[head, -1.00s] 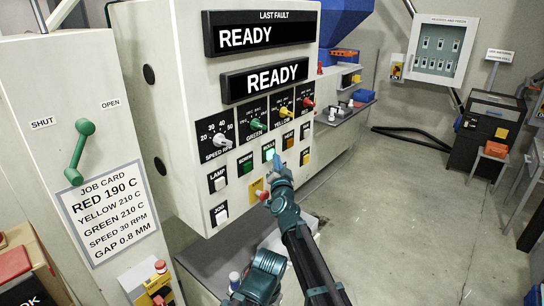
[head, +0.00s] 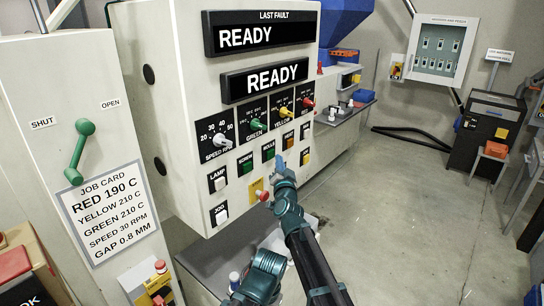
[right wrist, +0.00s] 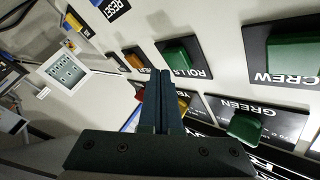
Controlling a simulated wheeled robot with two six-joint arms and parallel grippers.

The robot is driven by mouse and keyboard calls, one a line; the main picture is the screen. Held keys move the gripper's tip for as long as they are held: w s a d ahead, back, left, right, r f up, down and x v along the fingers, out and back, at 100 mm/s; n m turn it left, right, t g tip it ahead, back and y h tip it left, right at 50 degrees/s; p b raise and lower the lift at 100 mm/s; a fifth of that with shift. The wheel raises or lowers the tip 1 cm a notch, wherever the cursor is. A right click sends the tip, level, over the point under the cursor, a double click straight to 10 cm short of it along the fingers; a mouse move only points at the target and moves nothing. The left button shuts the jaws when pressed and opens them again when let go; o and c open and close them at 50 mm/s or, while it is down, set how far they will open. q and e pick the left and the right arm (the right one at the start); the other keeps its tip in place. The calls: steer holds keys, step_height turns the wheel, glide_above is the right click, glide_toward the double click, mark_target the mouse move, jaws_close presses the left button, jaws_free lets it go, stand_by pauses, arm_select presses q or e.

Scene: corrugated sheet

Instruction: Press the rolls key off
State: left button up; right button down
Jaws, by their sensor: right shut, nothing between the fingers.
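The rolls key (head: 268,155) is a square green button under the ROLLS label on the pale control panel. It looks dark green and unlit. My right gripper (head: 279,163) is just below and right of it in the head view, fingers shut and empty. In the right wrist view the rolls key (right wrist: 180,54) shows beyond the shut fingertips (right wrist: 163,76), with its label upside down. The fingertips look apart from the key, though the exact gap is hard to judge.
Close by are the screw key (head: 246,166), the heater key (head: 288,141), a red button on a yellow plate (head: 262,195) and the temperature knobs (head: 257,125). The display (head: 264,78) reads READY. Open floor (head: 420,210) lies right of the machine.

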steer(key=s+d, duration=0.3)
steer(key=d, duration=0.2)
steer(key=shift+s, duration=0.25)
stand_by(0.3)
steer(key=s+d+f+n+g, duration=0.25)
steer(key=s+f+g, duration=0.25)
steer(key=f, duration=0.3)
steer(key=s+d+f+n+g, duration=0.25)
steer(key=s+f+g, duration=0.2)
steer(key=f, duration=0.45)
steer(key=s+d+f+g+h, duration=0.1)
steer(key=s+d+f+g, duration=0.2)
steer(key=s, duration=0.4)
steer(key=s+d+f+g+h, duration=0.1)
steer(key=s+d+f+g, duration=0.2)
steer(key=s, duration=0.4)
steer(key=s+d+f+g+h, duration=0.1)
steer(key=s+d+f+g, duration=0.2)
steer(key=s, duration=0.4)
steer(key=s+a+n+g+h, duration=0.1)
steer(key=s+a+n, duration=0.3)
steer(key=a, duration=0.6)
steer(key=shift+s+r, duration=0.45)
steer(key=shift+s, duration=0.7)
